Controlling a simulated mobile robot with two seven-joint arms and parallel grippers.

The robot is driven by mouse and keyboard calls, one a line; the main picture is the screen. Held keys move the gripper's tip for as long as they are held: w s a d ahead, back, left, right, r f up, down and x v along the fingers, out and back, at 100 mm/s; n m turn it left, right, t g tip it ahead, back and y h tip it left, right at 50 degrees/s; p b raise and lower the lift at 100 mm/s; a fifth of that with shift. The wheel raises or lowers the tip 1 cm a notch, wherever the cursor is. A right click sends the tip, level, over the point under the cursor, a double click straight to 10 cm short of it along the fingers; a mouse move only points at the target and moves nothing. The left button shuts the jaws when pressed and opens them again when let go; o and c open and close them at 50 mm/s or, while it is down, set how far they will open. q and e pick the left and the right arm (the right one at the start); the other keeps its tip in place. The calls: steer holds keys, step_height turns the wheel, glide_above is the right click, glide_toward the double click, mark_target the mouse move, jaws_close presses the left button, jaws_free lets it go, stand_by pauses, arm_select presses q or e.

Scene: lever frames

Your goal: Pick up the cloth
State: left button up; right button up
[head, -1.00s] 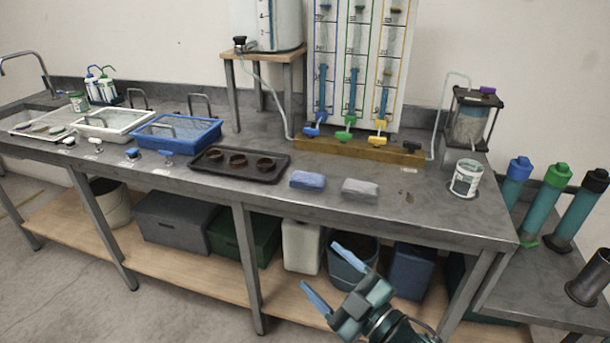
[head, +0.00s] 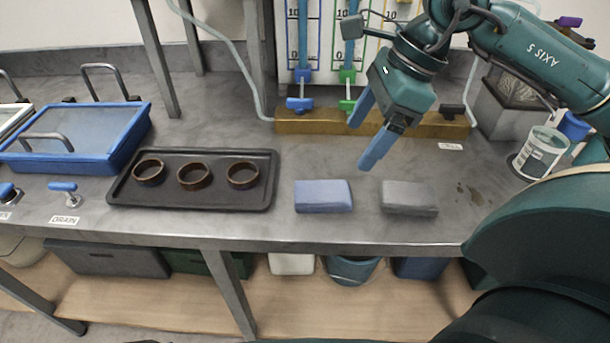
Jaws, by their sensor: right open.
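Two soft-looking, rounded blocks lie flat on the grey bench near its front edge, apart from each other. The left one is blue (head: 323,196) and the right one is grey (head: 409,198). I cannot tell for certain which of them is the cloth. My right gripper (head: 362,141) is open and empty, its blue fingers above the bench, behind and above the gap between the two blocks. It touches neither block. My left gripper is not in view.
A black tray (head: 130,197) with three brown rings stands left of the blue block. A blue basin (head: 120,158) is further left. A yellow-brown ledge (head: 300,123) with coloured valves runs behind. A white tub (head: 538,152) stands at right. The bench's front edge is close to the blocks.

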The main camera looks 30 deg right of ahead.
glide_above(325, 191)
steer(key=s+d, duration=0.2)
steer(key=f, duration=0.6)
steer(key=shift+w+d+f, duration=0.1)
steer(key=shift+w+d, duration=0.05)
steer(key=shift+d, duration=0.05)
steer(key=x, duration=0.6)
steer(key=shift+w, duration=0.3)
steer(key=shift+f, duration=0.2)
steer(key=c, duration=1.1)
steer(key=shift+o, duration=0.2)
steer(key=shift+r, duration=0.1)
step_height(325, 191, up, 10)
steer(key=shift+p, duration=0.4)
steer(key=o, duration=0.5)
steer(key=shift+r, duration=0.1)
steer(key=shift+c, duration=0.2)
steer(key=c, duration=0.4)
